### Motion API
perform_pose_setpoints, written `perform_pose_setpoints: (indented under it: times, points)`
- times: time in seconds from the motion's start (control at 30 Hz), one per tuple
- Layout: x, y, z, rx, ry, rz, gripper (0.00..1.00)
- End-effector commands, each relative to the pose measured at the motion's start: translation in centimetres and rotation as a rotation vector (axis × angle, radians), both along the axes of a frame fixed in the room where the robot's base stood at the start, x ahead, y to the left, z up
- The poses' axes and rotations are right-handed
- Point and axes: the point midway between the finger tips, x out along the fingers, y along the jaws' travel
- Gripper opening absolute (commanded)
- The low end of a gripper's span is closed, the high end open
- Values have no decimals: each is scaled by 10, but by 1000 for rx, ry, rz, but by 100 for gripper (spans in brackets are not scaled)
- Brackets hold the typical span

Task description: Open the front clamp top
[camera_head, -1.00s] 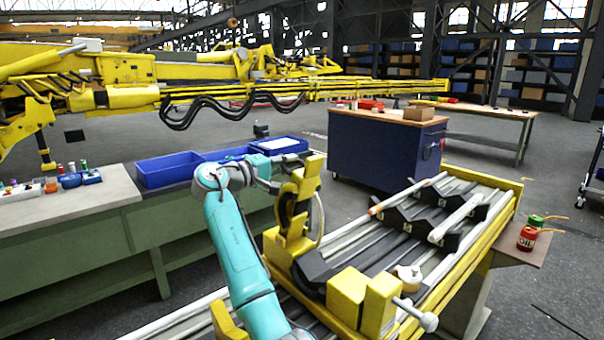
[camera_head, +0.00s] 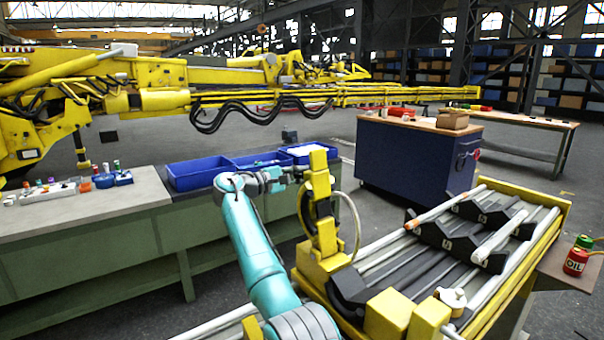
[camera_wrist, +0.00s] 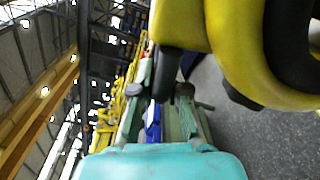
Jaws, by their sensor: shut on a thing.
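The front clamp top (camera_head: 319,190) is a yellow part with a dark curved inner face. It stands raised, close to upright, above its yellow clamp base (camera_head: 322,265) at the near left end of the yellow frame. My gripper (camera_head: 297,174) is at its left side and shut on it, though the clamp hides part of the fingers. In the wrist view, the yellow clamp top (camera_wrist: 232,45) with its black lining fills the upper right. My gripper's dark fingers (camera_wrist: 175,88) show just below and left of it; their exact contact is unclear.
The yellow frame (camera_head: 548,245) holds dark notched supports (camera_head: 440,240) and grey rods. Yellow blocks (camera_head: 390,315) stand at its near end. A green bench (camera_head: 150,250) with blue bins (camera_head: 200,172) lies behind my arm. A blue cabinet (camera_head: 405,165) stands behind the frame.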

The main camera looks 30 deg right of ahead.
Motion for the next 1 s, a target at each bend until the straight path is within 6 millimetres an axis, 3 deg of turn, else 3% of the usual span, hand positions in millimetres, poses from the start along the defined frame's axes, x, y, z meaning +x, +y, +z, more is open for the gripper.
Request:
perform_pose_setpoints:
  times: [0.33, 0.37, 0.4, 0.47, 0.8, 1.0]
  points:
    - [0, 0, 0, 0, 1, -1, 0]
    - [0, 0, 0, 0, 1, -1, 19]
    - [0, 0, 0, 0, 1, -1, 29]
    - [0, 0, 0, 0, 1, -1, 39]
    - [0, 3, 0, 0, 1, 0, 39]
    - [0, 27, 0, -1, 2, 3, 39]
